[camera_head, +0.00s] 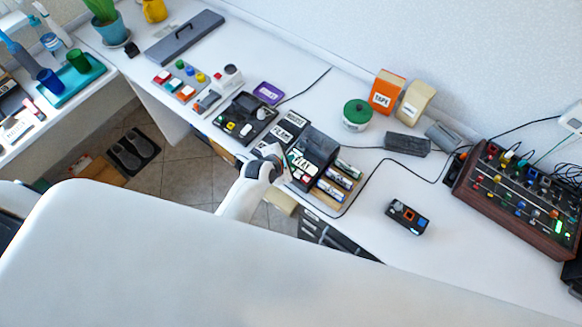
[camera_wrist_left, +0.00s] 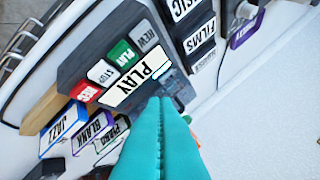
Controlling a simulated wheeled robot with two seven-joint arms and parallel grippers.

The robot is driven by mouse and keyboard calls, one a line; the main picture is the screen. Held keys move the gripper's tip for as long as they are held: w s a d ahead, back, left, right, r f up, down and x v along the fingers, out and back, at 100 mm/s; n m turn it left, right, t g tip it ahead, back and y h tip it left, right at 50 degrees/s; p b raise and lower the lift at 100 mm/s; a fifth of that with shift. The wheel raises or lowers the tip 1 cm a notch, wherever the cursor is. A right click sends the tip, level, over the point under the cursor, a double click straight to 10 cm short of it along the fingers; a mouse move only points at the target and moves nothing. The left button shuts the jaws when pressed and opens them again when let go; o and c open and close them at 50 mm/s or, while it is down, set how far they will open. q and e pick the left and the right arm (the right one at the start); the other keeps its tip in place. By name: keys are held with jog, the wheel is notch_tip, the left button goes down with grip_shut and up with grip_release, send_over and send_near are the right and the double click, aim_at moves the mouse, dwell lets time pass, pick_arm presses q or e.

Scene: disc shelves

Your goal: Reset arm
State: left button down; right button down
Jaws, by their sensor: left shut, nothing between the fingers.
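My left gripper (camera_head: 274,152) reaches over the front edge of the white desk in the head view. Its teal fingers (camera_wrist_left: 168,102) are pressed together and empty in the left wrist view. The fingertips are at the edge of a dark player box (camera_head: 318,144), by its large white "PLAY" label (camera_wrist_left: 140,84); I cannot tell if they touch. The box also carries small keys marked REW, PLAY, STOP and a red one (camera_wrist_left: 87,92). My right gripper is not in view.
Labelled cases, one reading JAZZ (camera_wrist_left: 62,131), stand beside the player. FILMS and MUSIC labels (camera_wrist_left: 200,40) lie on its other side. A green-lidded jar (camera_head: 356,115), a small black device (camera_head: 407,217) and a mixer (camera_head: 520,195) stand on the desk. A black cable crosses it.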

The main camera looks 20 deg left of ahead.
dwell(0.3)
pick_arm(q)
jog(key=s+a+f+m+g+y+b, duration=0.15)
jog(key=s+f+m+b, duration=0.35)
jog(key=s+f, duration=0.55)
jog(key=s+a+f+m+g+h+b, duration=0.1)
jog(key=s+f+m+g+b, duration=0.2)
jog(key=s+f+m, duration=0.75)
jog(key=s+a+f+m+g+y+b, duration=0.1)
jog(key=s+a+f+m+b, duration=0.2)
jog(key=s+f, duration=0.6)
jog(key=s+a+f+m+g+b, duration=0.2)
jog(key=s+f+m, duration=0.6)
jog(key=s, duration=0.4)
jog(key=shift+a+f+y+b, duration=0.35)
jog(key=shift+a+f+b, duration=0.15)
jog(key=shift+f+b, duration=0.3)
jog(key=shift+g, duration=0.25)
